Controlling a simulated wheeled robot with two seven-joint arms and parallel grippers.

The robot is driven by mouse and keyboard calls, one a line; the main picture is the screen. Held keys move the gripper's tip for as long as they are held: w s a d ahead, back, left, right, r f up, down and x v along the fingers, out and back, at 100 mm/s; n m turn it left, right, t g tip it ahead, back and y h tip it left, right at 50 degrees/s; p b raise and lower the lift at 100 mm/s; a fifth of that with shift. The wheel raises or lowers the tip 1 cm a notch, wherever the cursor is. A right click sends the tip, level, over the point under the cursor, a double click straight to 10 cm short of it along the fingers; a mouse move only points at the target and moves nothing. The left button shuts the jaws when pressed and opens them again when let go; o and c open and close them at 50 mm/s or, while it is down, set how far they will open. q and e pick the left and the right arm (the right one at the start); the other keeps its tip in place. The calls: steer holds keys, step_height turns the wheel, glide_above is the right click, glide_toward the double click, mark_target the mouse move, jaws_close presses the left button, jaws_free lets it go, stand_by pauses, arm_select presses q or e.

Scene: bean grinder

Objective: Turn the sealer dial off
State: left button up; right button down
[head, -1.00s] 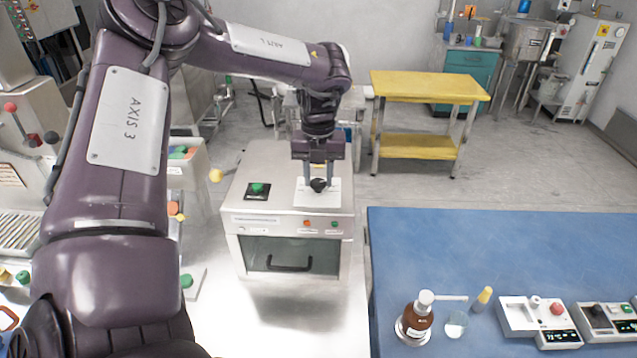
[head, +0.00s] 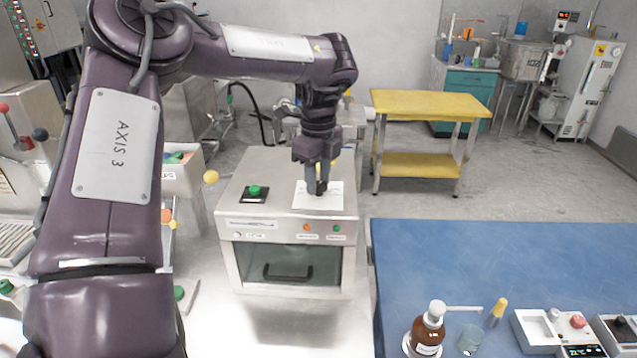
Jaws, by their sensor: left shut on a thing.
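The sealer is a metal box (head: 232,196) with a dark window and a black handle on its front, standing on a steel surface left of the blue table. On its top are a green button (head: 255,190) on a black plate and a white plate (head: 308,202) with a black dial (head: 321,187). My left gripper (head: 318,190) points down over the white plate and is shut on the dial; its fingers hide much of it. The dial's exact setting cannot be read. My right gripper is not in view.
A blue table (head: 470,250) fills the right, holding a brown pump bottle (head: 428,330), a glass beaker (head: 470,338) and white control boxes (head: 545,330). A yellow cart (head: 430,103) stands behind. A yellow ball knob (head: 211,177) is left of the sealer.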

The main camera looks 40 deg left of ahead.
arm_select(q)
steer(key=n+b, duration=0.2)
steer(key=n, duration=0.3)
steer(key=shift+n, duration=0.3)
steer(key=n+b, duration=0.2)
steer(key=n, duration=0.4)
steer(key=shift+b, duration=0.4)
steer(key=n+b, duration=0.2)
steer(key=n, duration=0.3)
steer(key=shift+d+n, duration=0.1)
steer(key=shift+n, duration=0.3)
steer(key=n+b, duration=0.1)
steer(key=n, duration=0.3)
steer(key=shift+n, duration=0.3)
steer(key=shift+s, duration=0.1)
steer(key=o, duration=1)
steer(key=shift+c, duration=0.2)
steer(key=shift+r, duration=0.1)
